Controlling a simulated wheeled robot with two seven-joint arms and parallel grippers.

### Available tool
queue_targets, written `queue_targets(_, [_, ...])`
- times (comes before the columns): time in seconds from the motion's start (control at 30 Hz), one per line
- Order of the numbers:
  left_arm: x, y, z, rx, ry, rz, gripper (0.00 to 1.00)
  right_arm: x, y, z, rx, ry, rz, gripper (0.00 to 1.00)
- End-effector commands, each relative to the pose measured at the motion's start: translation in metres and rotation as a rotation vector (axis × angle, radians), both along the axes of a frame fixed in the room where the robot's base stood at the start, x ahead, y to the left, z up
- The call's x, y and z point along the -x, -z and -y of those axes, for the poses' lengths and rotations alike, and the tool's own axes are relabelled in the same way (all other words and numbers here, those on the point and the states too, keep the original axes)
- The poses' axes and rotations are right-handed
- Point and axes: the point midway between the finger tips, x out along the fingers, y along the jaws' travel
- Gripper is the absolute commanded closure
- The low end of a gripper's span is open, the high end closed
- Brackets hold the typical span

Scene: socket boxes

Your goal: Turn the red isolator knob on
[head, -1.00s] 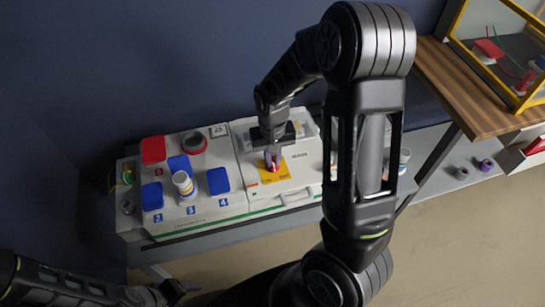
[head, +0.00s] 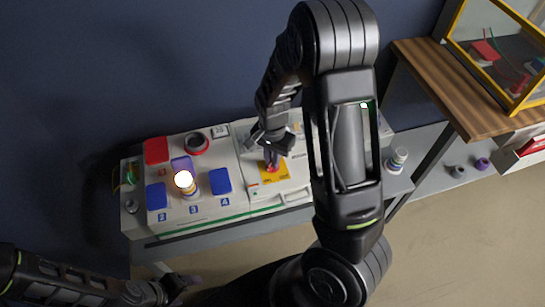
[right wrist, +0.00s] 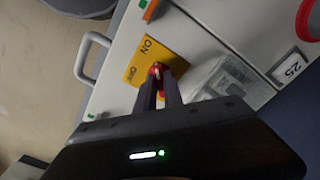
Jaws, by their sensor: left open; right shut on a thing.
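The red isolator knob (head: 272,169) sits on a yellow plate (head: 270,178) on the right-hand white box. It also shows in the right wrist view (right wrist: 156,69), at the yellow plate (right wrist: 140,66) with ON and OFF lettering. My right gripper (head: 271,160) is shut on the knob, and its two fingers (right wrist: 160,80) clasp it from either side, covering much of it. My left gripper (head: 172,289) is open and empty at the lower left, away from the boxes.
A lit lamp (head: 184,181) stands on the left-hand white box among a red cover (head: 156,150) and blue covers (head: 220,181). A white-topped cylinder (head: 397,160) stands right of my right arm. A wooden table (head: 435,75) with a yellow-framed case is at right.

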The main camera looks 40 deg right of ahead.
Motion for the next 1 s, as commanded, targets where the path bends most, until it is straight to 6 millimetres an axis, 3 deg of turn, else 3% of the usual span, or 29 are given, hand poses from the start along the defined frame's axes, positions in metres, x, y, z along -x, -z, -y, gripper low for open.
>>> queue_targets(0.47, [0.0000,-0.0012,0.0000,0.000,0.000,0.000,0.34,-0.0010,-0.0004,0.0006,0.001,0.022,0.003,1.00])
queue_targets(0.5, [0.0000,-0.0012,0.0000,0.000,0.000,0.000,0.34,-0.0010,-0.0004,0.0006,0.001,0.022,0.003,0.87])
queue_targets(0.73, [0.0000,-0.0011,0.0000,0.000,0.000,0.000,0.34,-0.0005,-0.0002,0.0003,0.000,0.021,0.001,0.68])
queue_targets(1.0, [0.0000,-0.0012,0.0000,0.000,0.000,0.000,0.34,-0.0004,-0.0006,0.0000,0.000,0.019,0.001,0.66])
